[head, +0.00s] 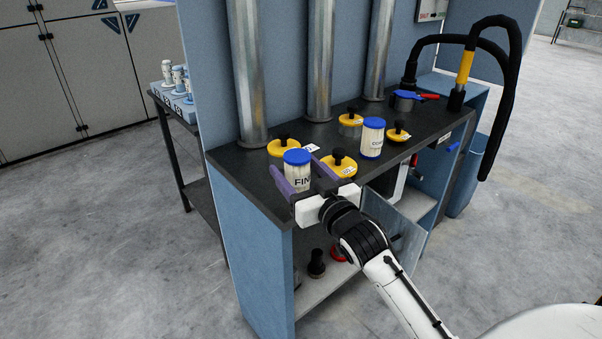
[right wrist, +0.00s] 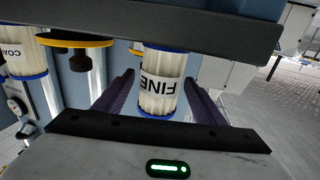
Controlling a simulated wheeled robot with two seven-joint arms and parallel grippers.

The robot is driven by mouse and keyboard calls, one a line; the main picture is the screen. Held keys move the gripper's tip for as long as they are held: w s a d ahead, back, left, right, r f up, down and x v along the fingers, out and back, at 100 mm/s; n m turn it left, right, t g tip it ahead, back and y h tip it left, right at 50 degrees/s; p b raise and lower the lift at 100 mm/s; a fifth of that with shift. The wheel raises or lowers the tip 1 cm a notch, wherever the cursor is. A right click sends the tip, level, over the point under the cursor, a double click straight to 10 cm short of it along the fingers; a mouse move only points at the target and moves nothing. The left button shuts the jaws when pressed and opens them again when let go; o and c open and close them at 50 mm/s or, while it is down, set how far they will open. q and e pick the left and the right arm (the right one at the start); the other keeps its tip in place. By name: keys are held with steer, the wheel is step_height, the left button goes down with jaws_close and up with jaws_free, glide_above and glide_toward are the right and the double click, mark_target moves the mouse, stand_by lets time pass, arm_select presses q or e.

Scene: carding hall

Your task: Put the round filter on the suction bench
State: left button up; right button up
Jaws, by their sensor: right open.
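A white pleated round filter marked FINE (head: 297,172), with a blue cap, is upright at the front left of the suction bench's dark top (head: 234,169). My right gripper (head: 304,178) has its purple fingers on either side of this filter. It is open, and the right wrist view shows the filter (right wrist: 160,85) between the fingers with gaps at both sides. A second round filter, its label partly readable as COARSE (head: 372,139), stands farther right on the bench; it also shows in the right wrist view (right wrist: 24,62). My left gripper is not in view.
Several yellow lids with black knobs, one of them the front lid (head: 338,165), sit on the bench near the filters. Metal pipes (head: 320,60) rise along the back. A black hose (head: 505,90) hangs at the right end. A side table (head: 172,108) stands at left.

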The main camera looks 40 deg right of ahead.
steer(key=s+a, duration=0.2)
steer(key=s, duration=1)
steer(key=s+a+f+n+g+y, duration=0.15)
steer(key=a+f, duration=0.25)
steer(key=f, duration=0.5)
steer(key=s+a+f+g+y, duration=0.1)
steer(key=s+a+f+g, duration=0.2)
steer(key=f, duration=0.6)
steer(key=s+a+f+n+g+y, duration=0.1)
steer(key=s+a+f+g, duration=0.1)
steer(key=s+a+f, duration=0.3)
steer(key=s+a+f+n+g+y, duration=0.1)
steer(key=s+a+f, duration=0.4)
steer(key=f, duration=0.5)
steer(key=shift+s+a+g+y, duration=0.35)
steer(key=shift+s+g, duration=0.4)
steer(key=shift+g, duration=0.1)
